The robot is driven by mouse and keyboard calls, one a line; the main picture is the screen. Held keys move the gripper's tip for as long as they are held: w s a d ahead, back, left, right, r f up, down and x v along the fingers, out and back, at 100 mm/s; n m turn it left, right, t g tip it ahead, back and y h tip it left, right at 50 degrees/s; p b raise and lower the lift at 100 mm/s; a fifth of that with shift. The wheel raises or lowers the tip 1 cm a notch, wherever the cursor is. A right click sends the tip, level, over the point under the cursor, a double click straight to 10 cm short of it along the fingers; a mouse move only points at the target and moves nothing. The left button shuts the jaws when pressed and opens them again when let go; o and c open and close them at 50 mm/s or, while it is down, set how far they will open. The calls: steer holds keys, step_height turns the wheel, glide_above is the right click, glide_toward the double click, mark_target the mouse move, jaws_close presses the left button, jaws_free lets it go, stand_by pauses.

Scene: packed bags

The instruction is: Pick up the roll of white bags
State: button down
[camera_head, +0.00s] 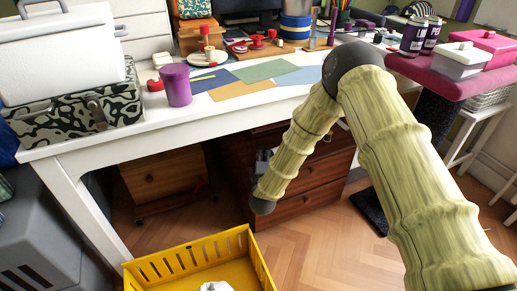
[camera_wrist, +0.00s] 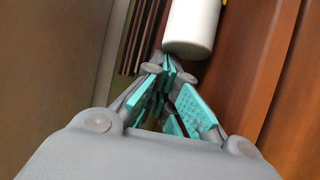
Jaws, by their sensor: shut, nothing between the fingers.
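A plain white cylinder, likely the roll of white bags (camera_wrist: 193,28), is at the top of the wrist view, just beyond my fingertips. Its upper end is cut off by the frame. My gripper (camera_wrist: 168,70), with teal pads, is shut and empty. Its tips come together just below the roll's near end; I cannot tell whether they touch it. In the head view, a grey part of my gripper (camera_head: 262,162) shows in front of the wooden drawers, mostly hidden by my arm. The roll cannot be made out there.
The wooden drawer unit (camera_head: 310,180) stands under the white desk (camera_head: 60,145). A yellow crate (camera_head: 200,255) with a white item (camera_head: 215,286) in it sits at the bottom. A grey bin (camera_head: 40,230) is at left. Wooden floor (camera_head: 320,245) is open right of the crate.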

steer(key=shift+s+d+p, duration=0.15)
steer(key=shift+d+p, duration=0.25)
steer(key=shift+d, duration=0.2)
steer(key=d+p, duration=0.1)
steer(key=s+d, duration=0.1)
steer(key=d+p, duration=0.1)
steer(key=d, duration=0.1)
steer(key=shift+s+r+p, duration=0.2)
steer(key=shift+s+p, duration=0.05)
steer(key=shift+p, duration=0.1)
steer(key=shift+d+f, duration=0.1)
steer(key=shift+w, duration=0.1)
steer(key=shift+w+a+p, duration=0.15)
steer(key=shift+a+p, duration=0.05)
steer(key=shift+a, duration=0.85)
steer(key=shift+w+a+p, duration=0.15)
steer(key=shift+a, duration=0.85)
steer(key=s+p, duration=0.2)
steer(key=s, duration=0.7)
